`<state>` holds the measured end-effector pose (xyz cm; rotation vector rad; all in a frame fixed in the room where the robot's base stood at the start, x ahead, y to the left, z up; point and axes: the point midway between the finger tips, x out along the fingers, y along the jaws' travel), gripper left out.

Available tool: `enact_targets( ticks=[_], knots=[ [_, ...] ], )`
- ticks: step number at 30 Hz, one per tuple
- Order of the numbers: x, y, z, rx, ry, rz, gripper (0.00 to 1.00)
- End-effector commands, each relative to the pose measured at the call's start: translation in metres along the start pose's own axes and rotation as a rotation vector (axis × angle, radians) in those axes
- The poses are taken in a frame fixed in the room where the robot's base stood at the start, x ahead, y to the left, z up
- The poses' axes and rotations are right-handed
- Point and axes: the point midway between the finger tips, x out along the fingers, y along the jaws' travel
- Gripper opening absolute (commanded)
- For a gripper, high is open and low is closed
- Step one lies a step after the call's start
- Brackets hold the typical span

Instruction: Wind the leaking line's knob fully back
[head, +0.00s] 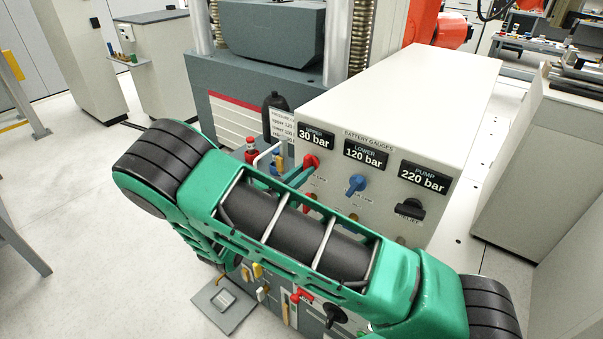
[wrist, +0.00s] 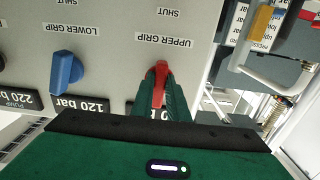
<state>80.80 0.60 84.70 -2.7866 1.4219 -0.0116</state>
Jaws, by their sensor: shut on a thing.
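The white panel (head: 462,110) carries three gauges: upper (head: 316,137) reads 30 bar, lower (head: 366,152) 120 bar, pump (head: 424,177) 220 bar. A red knob (head: 311,161) sits below the upper gauge; in the wrist view the red knob (wrist: 160,84) is beside the label UPPER GRIP. My gripper (wrist: 162,88) is shut on the red knob, its green fingers along the knob's sides. A blue knob (head: 357,184) sits below the lower gauge, also seen in the wrist view (wrist: 66,71) by LOWER GRIP. My green arm hides the lower left of the panel.
A black knob (head: 409,208) is below the pump gauge. A black bottle (head: 275,115) and a bent pale handle (head: 264,153) stand left of the panel. A lower control panel with a red switch (head: 302,296) is partly behind my arm. Floor at left is clear.

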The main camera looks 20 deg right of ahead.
Motion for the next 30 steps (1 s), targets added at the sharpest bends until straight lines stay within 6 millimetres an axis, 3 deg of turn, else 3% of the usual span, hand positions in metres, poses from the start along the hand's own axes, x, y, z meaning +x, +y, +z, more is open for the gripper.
enact_targets(
  ticks=[2, 3, 5, 17, 30],
  knots=[
    [-0.002, -0.001, 0.004, -0.002, -0.009, -0.003, 0.00],
    [-0.002, -0.001, 0.004, -0.002, -0.009, -0.003, 0.24],
    [-0.002, -0.001, 0.004, -0.002, -0.008, -0.003, 0.33],
    [-0.009, -0.001, 0.001, -0.001, -0.003, -0.003, 0.33],
    [-0.084, -0.002, 0.002, -0.002, -0.004, -0.006, 0.33]
  ],
)
